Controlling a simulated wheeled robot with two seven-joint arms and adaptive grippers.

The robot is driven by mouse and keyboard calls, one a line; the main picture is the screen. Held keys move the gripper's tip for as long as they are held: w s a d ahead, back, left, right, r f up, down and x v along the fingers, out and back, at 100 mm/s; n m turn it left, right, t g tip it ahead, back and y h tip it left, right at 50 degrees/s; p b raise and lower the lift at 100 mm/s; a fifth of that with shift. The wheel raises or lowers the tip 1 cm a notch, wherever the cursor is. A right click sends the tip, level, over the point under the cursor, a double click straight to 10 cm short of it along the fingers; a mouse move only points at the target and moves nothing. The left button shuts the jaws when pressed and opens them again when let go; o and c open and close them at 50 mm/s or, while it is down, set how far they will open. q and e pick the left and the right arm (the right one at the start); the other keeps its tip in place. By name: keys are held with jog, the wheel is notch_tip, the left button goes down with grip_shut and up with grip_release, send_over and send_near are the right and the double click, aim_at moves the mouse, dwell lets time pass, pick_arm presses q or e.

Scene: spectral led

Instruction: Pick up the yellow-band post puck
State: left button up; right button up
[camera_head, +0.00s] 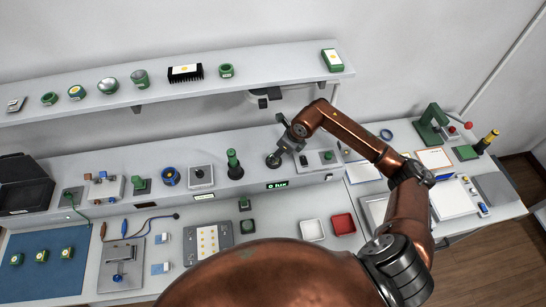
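I cannot tell for sure which thing is the yellow-band post puck. A green ring-like puck with a yellow top (76,92) stands on the upper shelf. Several small green pieces with yellow tops (42,255) lie on the blue mat at the lower left. My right arm comes in from the right and its gripper (284,143) is over the back of the bench, close to a small round dark-green piece (273,161). Whether its fingers touch or hold that piece is too small to tell. My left gripper is not in view.
The upper shelf (240,84) runs above the bench along the wall. A green post (234,164) stands left of my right gripper. White (312,230) and red (343,224) trays lie in front. A green press (433,126) and a yellow-topped black post (488,140) stand at the right.

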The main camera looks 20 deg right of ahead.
jog(key=x, duration=0.4)
jog(key=shift+f+p, duration=0.1)
jog(key=shift+p, duration=0.3)
jog(key=shift+c, duration=0.4)
jog(key=c, duration=1.3)
